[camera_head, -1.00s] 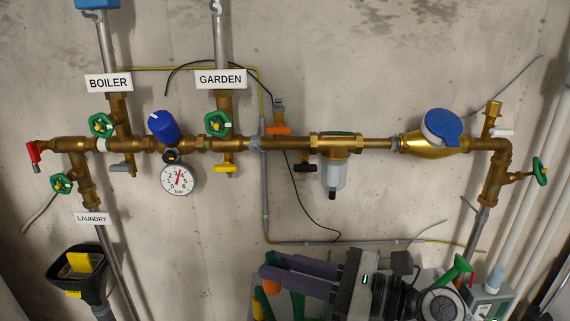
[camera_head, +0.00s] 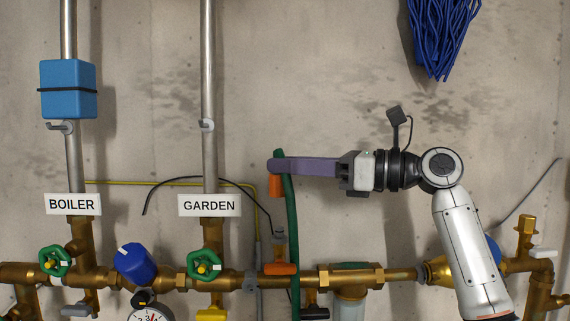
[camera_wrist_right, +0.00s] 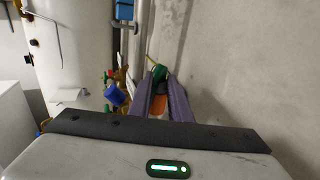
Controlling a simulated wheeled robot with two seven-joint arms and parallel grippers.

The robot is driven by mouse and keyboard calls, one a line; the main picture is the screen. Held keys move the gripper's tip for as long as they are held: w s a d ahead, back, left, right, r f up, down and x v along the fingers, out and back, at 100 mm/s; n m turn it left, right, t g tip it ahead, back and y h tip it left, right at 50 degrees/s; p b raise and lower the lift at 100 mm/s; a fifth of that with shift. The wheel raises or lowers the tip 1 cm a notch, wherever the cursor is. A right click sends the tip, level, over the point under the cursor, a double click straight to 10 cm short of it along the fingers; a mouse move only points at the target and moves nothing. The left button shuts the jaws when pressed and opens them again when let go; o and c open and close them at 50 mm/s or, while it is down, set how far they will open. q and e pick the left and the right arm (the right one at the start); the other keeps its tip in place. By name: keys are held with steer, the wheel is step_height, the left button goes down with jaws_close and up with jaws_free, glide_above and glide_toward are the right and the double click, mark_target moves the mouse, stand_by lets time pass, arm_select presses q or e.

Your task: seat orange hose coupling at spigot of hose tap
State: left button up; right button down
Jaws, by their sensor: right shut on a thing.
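My right gripper (camera_head: 275,165), with purple fingers, comes in from the right and is shut on the orange hose coupling (camera_head: 275,188). The coupling hangs below the fingers, and a green hose (camera_head: 291,230) arches over from it and runs down beside it. In the right wrist view the orange coupling (camera_wrist_right: 158,105) shows between the fingers. The hose tap has an orange lever (camera_head: 281,268) and an upward spigot (camera_head: 279,236) on the brass pipe. The coupling is above the spigot, roughly in line with it, with a clear gap between. My left gripper is not in view.
The GARDEN pipe (camera_head: 208,100) with its label stands left of the coupling. A black cable (camera_head: 235,181) passes close to the tap. A blue hanging bundle (camera_head: 440,35) is at upper right. The wall around my gripper is mostly clear.

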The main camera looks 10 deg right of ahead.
mark_target(284, 191)
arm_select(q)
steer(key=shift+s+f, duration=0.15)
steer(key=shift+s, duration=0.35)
arm_select(e)
steer(key=shift+s+d+r, duration=0.1)
steer(key=shift+s, duration=0.15)
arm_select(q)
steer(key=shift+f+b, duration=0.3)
arm_select(e)
steer(key=shift+f, duration=2.45)
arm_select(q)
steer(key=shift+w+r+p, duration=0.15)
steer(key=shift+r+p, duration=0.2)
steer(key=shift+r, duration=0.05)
arm_select(e)
steer(key=shift+f, duration=1.55)
steer(key=c, duration=1.6)
jaws_free()
steer(key=shift+o, duration=0.2)
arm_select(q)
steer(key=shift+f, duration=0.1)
